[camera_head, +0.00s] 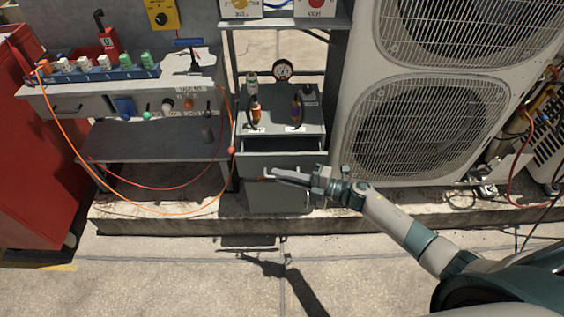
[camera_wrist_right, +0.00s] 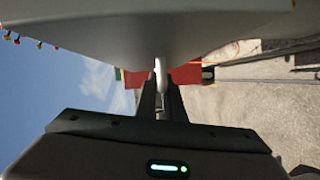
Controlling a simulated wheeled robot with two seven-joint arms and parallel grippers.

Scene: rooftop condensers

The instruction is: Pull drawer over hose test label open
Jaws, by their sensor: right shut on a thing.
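The grey drawer (camera_head: 300,160) is part of a small cabinet (camera_head: 276,196) in the middle of the head view. A dark gap shows above its front, so it stands partly open. Small white labels sit on the cabinet top above it, too small to read. My right gripper (camera_head: 270,176) is at the drawer front, reaching in from the right. In the wrist view its fingers (camera_wrist_right: 160,95) are shut on a pale handle (camera_wrist_right: 158,68), beside a broad grey surface that is probably the drawer front. The drawer's inside is mostly hidden. My left gripper is not in view.
A gauge (camera_head: 283,70) and short hoses (camera_head: 297,108) stand on the cabinet top. A grey bench (camera_head: 160,155) with an orange hose (camera_head: 130,205) is at the left. A large condenser (camera_head: 430,130) stands close at the right. The floor in front is open.

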